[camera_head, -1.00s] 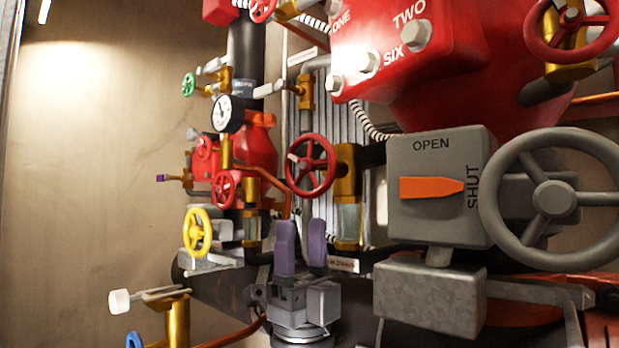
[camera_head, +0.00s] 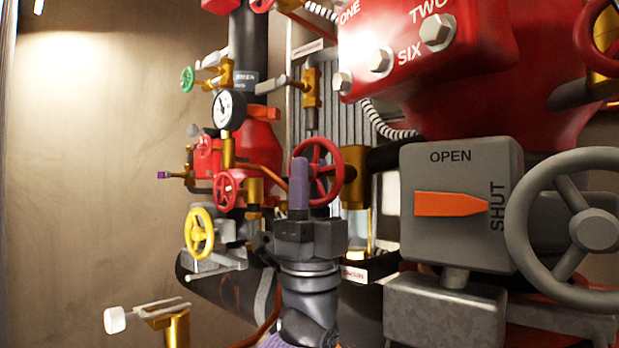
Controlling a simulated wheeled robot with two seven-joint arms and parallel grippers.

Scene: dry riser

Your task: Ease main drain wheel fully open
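A red handwheel (camera_head: 334,151) sits on a brass valve (camera_head: 354,188) near the middle of the head view. A small white label (camera_head: 354,274) is below that valve; its print is too small to read surely. My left gripper (camera_head: 299,172) points up in front of the wheel's left side. Only one purple finger shows, overlapping the left rim; the other finger is hidden behind it. I cannot tell whether it touches the rim or how far apart the fingers are. My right gripper is not in view.
A grey box (camera_head: 462,172) with an orange pointer and a large grey handwheel (camera_head: 594,230) stand close on the right. A yellow wheel (camera_head: 199,232), a smaller red wheel (camera_head: 225,190) and a gauge (camera_head: 224,109) are left. Bare wall is at far left.

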